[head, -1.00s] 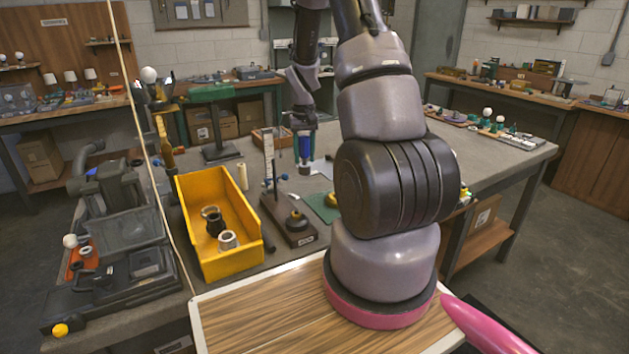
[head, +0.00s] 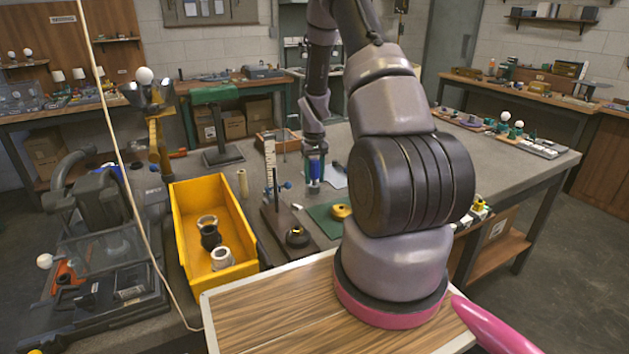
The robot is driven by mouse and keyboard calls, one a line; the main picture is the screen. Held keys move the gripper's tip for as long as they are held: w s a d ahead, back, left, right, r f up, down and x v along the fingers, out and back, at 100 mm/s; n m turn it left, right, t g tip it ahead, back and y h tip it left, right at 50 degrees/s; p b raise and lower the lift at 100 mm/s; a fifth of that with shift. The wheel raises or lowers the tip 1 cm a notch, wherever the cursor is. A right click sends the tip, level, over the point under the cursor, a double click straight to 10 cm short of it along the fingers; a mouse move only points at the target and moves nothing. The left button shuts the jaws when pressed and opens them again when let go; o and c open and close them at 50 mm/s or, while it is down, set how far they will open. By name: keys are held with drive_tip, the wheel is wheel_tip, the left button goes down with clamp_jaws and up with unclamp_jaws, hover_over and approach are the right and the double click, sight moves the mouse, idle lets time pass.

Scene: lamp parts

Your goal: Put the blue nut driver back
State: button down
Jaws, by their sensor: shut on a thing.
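The blue nut driver (head: 315,169) hangs roughly upright in my gripper (head: 314,153), over the middle of the bench. Its blue part shows below the fingers, with a darker end at the bottom. My gripper is shut on it; the fingers are small and hard to make out. The driver is right of a measuring stand (head: 270,170) with a blue knob and above the back of a green mat (head: 323,222). I cannot tell which holder belongs to the driver.
A yellow bin (head: 183,235) with sockets stands left of the measuring stand. A yellow round part (head: 341,212) lies on the mat. A wooden tray (head: 266,144) sits behind the driver, and white paper (head: 336,178) lies beside it. My arm hides part of the bench's right side.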

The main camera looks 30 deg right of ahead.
drive_tip(key=shift+f, duration=0.8)
drive_tip(key=shift+c, duration=2.1)
unclamp_jaws()
drive_tip(key=shift+f, duration=0.15)
